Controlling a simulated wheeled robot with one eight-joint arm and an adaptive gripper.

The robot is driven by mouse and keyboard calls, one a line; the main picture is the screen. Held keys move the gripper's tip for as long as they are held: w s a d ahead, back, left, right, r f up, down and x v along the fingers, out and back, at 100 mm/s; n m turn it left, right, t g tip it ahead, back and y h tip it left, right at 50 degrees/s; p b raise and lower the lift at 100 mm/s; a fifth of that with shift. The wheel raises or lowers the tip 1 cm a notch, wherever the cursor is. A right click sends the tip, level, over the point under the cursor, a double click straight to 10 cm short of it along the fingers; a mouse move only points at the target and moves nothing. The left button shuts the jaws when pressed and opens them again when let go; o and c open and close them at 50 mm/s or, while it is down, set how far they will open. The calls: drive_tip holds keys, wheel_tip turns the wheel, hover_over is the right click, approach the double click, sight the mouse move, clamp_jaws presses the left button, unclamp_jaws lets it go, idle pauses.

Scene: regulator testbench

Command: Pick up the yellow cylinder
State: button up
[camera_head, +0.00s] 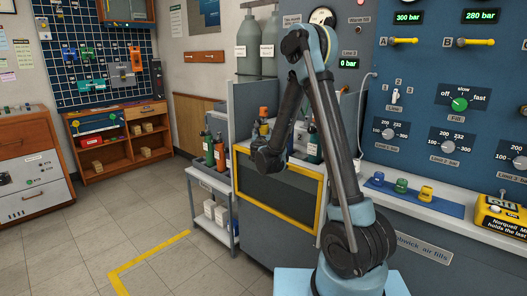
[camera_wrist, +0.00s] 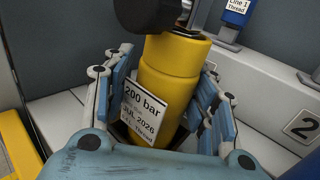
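The yellow cylinder (camera_wrist: 172,75) stands large in the middle of the wrist view, with a black top and a white label (camera_wrist: 145,112) reading 200 bar and JUL 2026. My gripper (camera_wrist: 168,88) has its blue finger pads on both sides of the cylinder. The pads are close to its sides, but I cannot tell whether they press on it. The cylinder's lower end is hidden by my gripper. In the head view my arm reaches down over the yellow-framed bench, and I cannot make out the yellow cylinder or my fingertips there.
In the head view, a yellow-edged bench frame (camera_head: 290,168) lies below my arm. Other cylinders (camera_head: 219,152) stand on the cart at left. Open floor (camera_head: 85,225) lies further left.

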drive_tip(key=shift+c, duration=1.3)
drive_tip(key=shift+r, duration=0.1)
drive_tip(key=shift+c, duration=0.2)
drive_tip(key=shift+r, duration=0.2)
wheel_tip(320, 180, up, 17)
drive_tip(key=shift+r, duration=0.2)
